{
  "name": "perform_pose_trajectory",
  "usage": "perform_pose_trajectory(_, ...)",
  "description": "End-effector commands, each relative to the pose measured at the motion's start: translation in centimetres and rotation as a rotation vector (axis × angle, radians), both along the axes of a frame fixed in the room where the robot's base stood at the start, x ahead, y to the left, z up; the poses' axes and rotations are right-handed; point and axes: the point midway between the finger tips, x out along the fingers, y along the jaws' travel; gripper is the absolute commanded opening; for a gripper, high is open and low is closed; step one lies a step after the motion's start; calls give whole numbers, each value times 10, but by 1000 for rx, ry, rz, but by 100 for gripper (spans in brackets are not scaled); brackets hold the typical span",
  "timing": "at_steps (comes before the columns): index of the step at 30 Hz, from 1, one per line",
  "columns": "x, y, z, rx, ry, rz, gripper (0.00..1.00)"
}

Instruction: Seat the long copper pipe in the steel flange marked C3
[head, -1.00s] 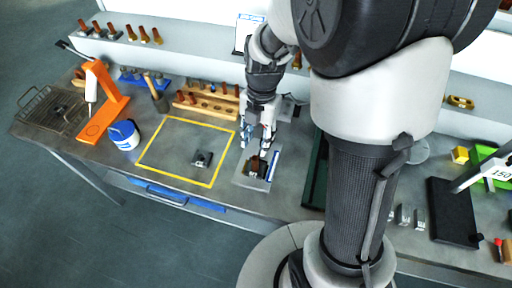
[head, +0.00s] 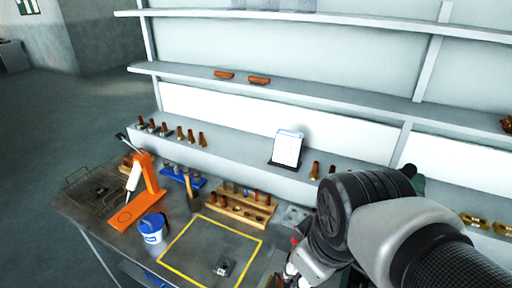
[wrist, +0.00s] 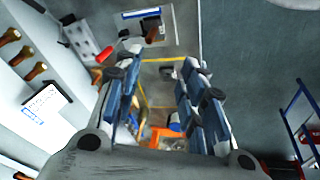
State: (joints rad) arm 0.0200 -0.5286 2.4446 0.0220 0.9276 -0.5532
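My gripper (wrist: 160,92) is open in the wrist view, with nothing visible between its fingers. In the head view my gripper (head: 287,272) is at the bottom edge, partly cut off. A small grey metal block (head: 223,267), possibly a flange, sits inside the yellow outline; it also shows in the wrist view (wrist: 168,73). A brown copper-coloured piece (wrist: 152,36) is at a dark-and-white block on a grey plate (wrist: 128,27), apart from my gripper. Copper pipes stand in a wooden rack (head: 240,208) and on the shelf (head: 190,135). No C3 mark is readable.
A blue-and-white tub (head: 152,228), an orange stand (head: 140,195) and a wire basket (head: 97,190) occupy the bench's left. A white sign (head: 287,150) stands on the shelf behind. Most of the yellow-outlined area (head: 205,245) is bare.

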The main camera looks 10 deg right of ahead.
Motion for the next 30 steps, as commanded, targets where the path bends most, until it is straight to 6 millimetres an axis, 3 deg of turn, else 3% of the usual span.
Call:
perform_pose_trajectory(3,-20,0,6,76,-59,-242,37)
perform_pose_trajectory(9,-35,0,8,156,-103,-465,37)
perform_pose_trajectory(30,-37,0,-5,168,-104,-496,37)
